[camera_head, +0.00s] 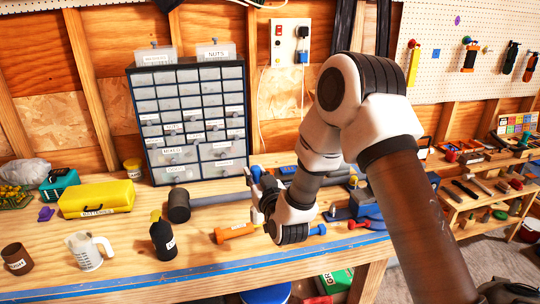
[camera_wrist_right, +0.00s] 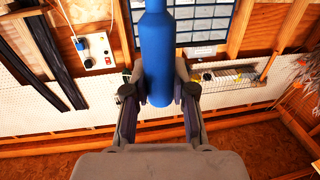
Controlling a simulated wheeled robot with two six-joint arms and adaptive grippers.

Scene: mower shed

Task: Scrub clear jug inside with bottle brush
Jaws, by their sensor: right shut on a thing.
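The clear jug (camera_head: 88,254), pale and see-through with a white handle on its right, stands upright at the front left of the workbench. My right gripper (camera_head: 262,186) is over the middle of the bench, well right of the jug. It is shut on a smooth blue handle (camera_wrist_right: 157,55), which tapers to a narrower neck at the top of the wrist view. This looks like the bottle brush's handle; its bristles cannot be made out. A bit of blue shows at the gripper in the head view. My left gripper is not in view.
An orange tool (camera_head: 234,232) lies near my gripper. A drawer cabinet (camera_head: 190,120) stands behind.

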